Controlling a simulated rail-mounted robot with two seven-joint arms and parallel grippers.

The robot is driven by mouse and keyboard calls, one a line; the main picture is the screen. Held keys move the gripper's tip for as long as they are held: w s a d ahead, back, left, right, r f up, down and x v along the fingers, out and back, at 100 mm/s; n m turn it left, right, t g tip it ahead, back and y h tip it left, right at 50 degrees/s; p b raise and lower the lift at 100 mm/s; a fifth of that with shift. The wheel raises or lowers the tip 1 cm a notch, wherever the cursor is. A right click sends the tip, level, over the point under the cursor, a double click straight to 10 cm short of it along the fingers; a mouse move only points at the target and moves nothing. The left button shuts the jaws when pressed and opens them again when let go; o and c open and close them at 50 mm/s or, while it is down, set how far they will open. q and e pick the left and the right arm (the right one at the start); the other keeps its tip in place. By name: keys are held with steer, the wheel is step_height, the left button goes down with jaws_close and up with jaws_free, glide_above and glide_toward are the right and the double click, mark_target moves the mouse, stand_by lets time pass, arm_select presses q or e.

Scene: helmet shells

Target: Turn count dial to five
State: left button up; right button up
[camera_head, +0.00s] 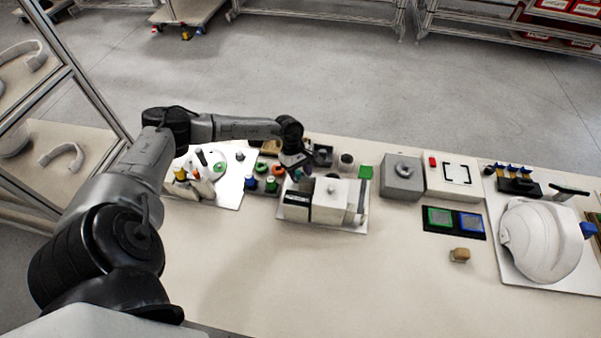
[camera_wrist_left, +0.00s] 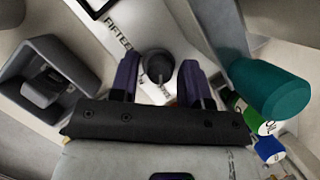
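The count dial (camera_wrist_left: 158,66) is a dark grey round knob on a pale panel in the left wrist view. Part of a printed word reading "FIFTEEN" (camera_wrist_left: 116,35) shows beside it, and more lettering is partly hidden. My left gripper (camera_wrist_left: 158,78) has its two purple-black fingers apart, one on either side of the dial, with a visible gap at each side. In the head view my left gripper (camera_head: 297,168) is at the back left of a white and black machine (camera_head: 325,190); the dial cannot be made out there. My right gripper is not in view.
A teal cylinder (camera_wrist_left: 270,88) stands close to the right of my left gripper. Green and blue capped bottles (camera_head: 270,184) sit left of the machine. A grey box (camera_head: 402,178) and a white helmet shell (camera_head: 540,240) stand to the right. The front table is mostly clear.

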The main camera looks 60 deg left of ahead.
arm_select(q)
steer(key=shift+o, duration=0.6)
steer(key=v, duration=1.3)
steer(key=shift+a+r, duration=0.15)
steer(key=shift+r, duration=0.2)
steer(key=shift+s, duration=0.1)
